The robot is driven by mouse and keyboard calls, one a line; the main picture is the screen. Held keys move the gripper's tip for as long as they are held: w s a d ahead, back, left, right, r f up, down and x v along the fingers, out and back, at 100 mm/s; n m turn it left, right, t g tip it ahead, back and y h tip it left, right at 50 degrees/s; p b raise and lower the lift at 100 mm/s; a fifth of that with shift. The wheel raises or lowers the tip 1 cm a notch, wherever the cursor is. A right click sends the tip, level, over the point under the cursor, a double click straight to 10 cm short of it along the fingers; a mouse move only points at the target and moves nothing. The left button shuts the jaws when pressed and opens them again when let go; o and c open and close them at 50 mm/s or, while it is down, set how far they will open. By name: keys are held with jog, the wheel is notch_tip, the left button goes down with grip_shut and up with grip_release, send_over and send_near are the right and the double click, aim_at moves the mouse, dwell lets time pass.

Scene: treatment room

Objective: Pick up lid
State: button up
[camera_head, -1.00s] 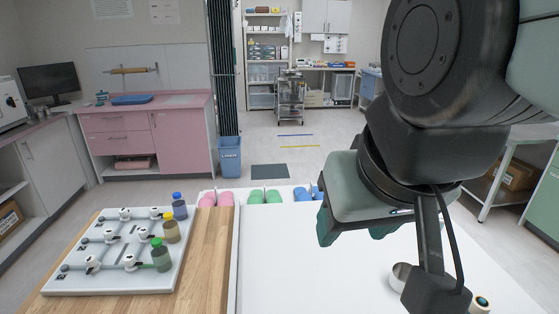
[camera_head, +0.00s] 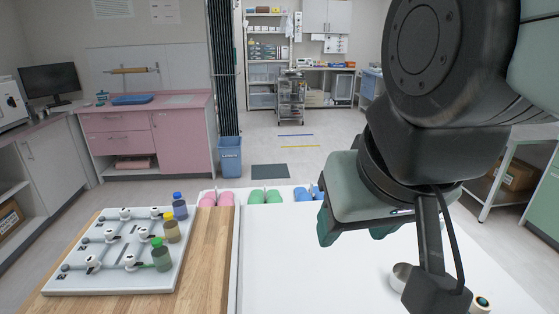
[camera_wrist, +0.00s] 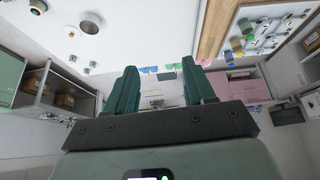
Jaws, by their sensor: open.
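My gripper (camera_head: 350,232) hangs above the white table (camera_head: 300,270) in the head view. Its two green fingers stand apart with nothing between them, as the wrist view (camera_wrist: 160,72) also shows. No thing can be told for certain as the lid. A small round piece with a tan rim and dark green centre (camera_head: 481,303) is at the lower right, and shows at the wrist view's top edge (camera_wrist: 38,6). My gripper is apart from both.
A wooden board (camera_head: 210,262) at left bears a white panel (camera_head: 110,278) with valves and blue, yellow and green bottles. Pink, green and blue pieces (camera_head: 265,196) line the table's far edge. The table's middle is clear.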

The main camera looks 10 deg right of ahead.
dwell(0.3)
jog(key=o, duration=0.9)
jog(key=shift+c, duration=0.2)
jog(key=w+d+f+m+y, duration=0.1)
jog(key=w+d+m, duration=0.15)
jog(key=w, duration=0.55)
jog(key=w+d+f+m, duration=0.2)
jog(key=w+d, duration=0.2)
jog(key=w, duration=0.3)
jog(key=w+d+f+m+g+h, duration=0.1)
jog(key=w+d+f+m, duration=0.3)
jog(key=w+d+f, duration=0.4)
jog(key=w+d+f+m+g+h, duration=0.1)
jog(key=d+f, duration=0.7)
jog(key=f, duration=0.1)
jog(key=w+d+f+m+g+h, duration=0.1)
jog(key=d+f+m, duration=0.1)
jog(key=d+f, duration=0.7)
jog(key=w+d+f+m+h, duration=0.1)
jog(key=d+f+m+h, duration=0.1)
jog(key=d+f, duration=0.7)
jog(key=shift+w+d+f+g, duration=0.2)
jog(key=shift+w+f+g, duration=0.15)
jog(key=shift+f+g, duration=0.05)
jog(key=shift+w+x, duration=0.2)
jog(key=shift+x, duration=2.65)
